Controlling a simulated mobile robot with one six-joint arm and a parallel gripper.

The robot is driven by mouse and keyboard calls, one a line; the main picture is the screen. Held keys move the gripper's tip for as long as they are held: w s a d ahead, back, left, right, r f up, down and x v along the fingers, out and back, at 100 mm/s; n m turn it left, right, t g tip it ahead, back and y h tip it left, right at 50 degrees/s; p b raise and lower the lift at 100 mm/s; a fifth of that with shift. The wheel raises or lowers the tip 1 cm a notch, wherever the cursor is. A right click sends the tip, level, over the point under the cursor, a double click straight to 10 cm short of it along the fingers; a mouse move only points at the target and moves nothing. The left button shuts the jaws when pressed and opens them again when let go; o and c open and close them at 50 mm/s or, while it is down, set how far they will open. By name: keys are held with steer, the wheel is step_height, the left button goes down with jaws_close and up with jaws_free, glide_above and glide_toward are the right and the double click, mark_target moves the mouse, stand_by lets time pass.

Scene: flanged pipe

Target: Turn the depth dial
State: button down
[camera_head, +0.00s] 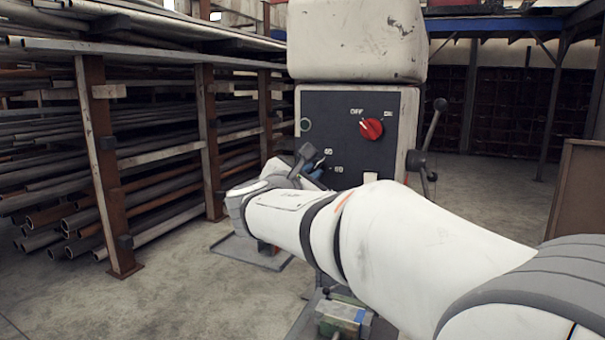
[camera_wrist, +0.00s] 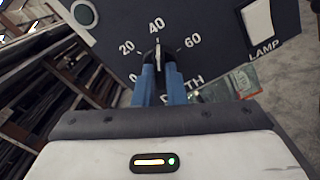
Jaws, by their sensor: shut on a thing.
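The depth dial (camera_wrist: 158,58) is on a dark panel, inside an arc of numbers that includes 20, 40 and 60. The word under it is partly covered by my gripper and ends in "TH". My gripper (camera_wrist: 157,66) has blue fingers with dark tips, shut on the dial from both sides. The dial's pale pointer edge shows between the tips and points near 40. In the head view my gripper (camera_head: 314,163) is at the lower left of the machine panel (camera_head: 335,130). My arm hides part of the panel's bottom, and the dial itself is hidden there.
A red switch (camera_head: 371,128) marked OFF is on the panel's upper right. A white LAMP rocker (camera_wrist: 258,20) is right of the dial. A lever (camera_head: 432,125) stands at the machine's right side. Pipe racks (camera_head: 95,160) fill the left. The floor (camera_head: 480,200) at right is open.

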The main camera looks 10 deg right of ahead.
steer(key=c, duration=1.5)
jaws_free()
steer(key=b+v, duration=0.1)
steer(key=v, duration=0.6)
steer(key=shift+s+a, duration=0.25)
steer(key=shift+s, duration=0.05)
steer(key=s+d+f+m+g+y, duration=0.1)
steer(key=s+d+f+m+g, duration=0.25)
steer(key=f, duration=0.25)
steer(key=s+d+f+m+g+y, duration=0.1)
steer(key=s+d+f+m+g, duration=0.15)
steer(key=d+f, duration=0.2)
steer(key=s+a+f+m+g+y, duration=0.1)
steer(key=s+f+m+g+y, duration=0.1)
steer(key=s+f+m, duration=0.3)
steer(key=s+a+f+m+g+y, duration=0.1)
steer(key=s+f+m+g+y, duration=0.1)
steer(key=s+f+m, duration=0.3)
steer(key=s+a+f+m+g+y, duration=0.1)
steer(key=s+f+m+y, duration=0.3)
steer(key=f, duration=0.6)
steer(key=shift+s+a+f+m+g+y, duration=0.15)
steer(key=shift+s+m+g+y, duration=0.2)
steer(key=shift+s+m, duration=0.8)
